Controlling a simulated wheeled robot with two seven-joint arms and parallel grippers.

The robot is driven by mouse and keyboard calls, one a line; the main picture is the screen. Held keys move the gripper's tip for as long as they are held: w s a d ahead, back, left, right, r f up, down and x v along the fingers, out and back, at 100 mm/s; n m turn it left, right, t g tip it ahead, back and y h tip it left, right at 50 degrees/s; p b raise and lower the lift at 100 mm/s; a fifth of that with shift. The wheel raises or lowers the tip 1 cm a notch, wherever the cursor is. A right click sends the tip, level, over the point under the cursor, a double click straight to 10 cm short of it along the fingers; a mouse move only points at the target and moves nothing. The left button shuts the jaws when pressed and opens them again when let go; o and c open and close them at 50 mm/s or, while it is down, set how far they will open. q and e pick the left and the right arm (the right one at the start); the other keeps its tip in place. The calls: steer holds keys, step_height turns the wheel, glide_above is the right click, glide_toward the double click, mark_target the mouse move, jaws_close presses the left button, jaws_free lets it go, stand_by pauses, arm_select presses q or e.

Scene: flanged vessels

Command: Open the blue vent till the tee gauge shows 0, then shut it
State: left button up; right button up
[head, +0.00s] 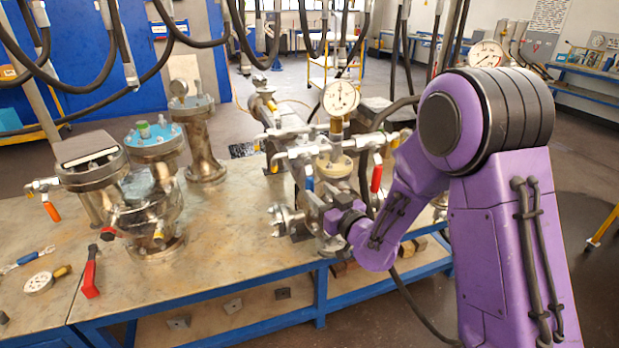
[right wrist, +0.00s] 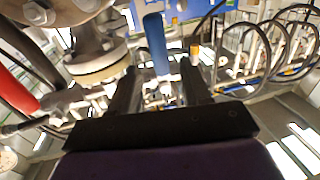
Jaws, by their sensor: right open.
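The blue vent handle (head: 309,177) hangs down on the left side of the tee fitting in the head view. In the right wrist view the blue handle (right wrist: 156,43) stands upright, between the fingers in the picture and beyond their tips. The round white tee gauge (head: 340,98) stands above the fitting; its reading is too small to tell. My right gripper (head: 330,199) is at the fitting, close below the blue handle, its fingers partly hidden. The right wrist view shows this gripper (right wrist: 160,82) open, with nothing gripped. I cannot tell if it touches the handle. My left gripper is not in view.
A red handle (head: 376,178) hangs right of the tee, near my right arm. Flanged vessels (head: 202,140) stand on the table (head: 225,235) at left. A loose gauge (head: 39,283) and red-handled tool (head: 91,274) lie at front left. Black hoses (head: 180,40) hang above.

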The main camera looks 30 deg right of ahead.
mark_target(312, 186)
steer(key=w+p, duration=0.1)
steer(key=w, duration=0.4)
steer(key=shift+d+r, duration=0.1)
steer(key=shift+w, duration=0.35)
jaws_close()
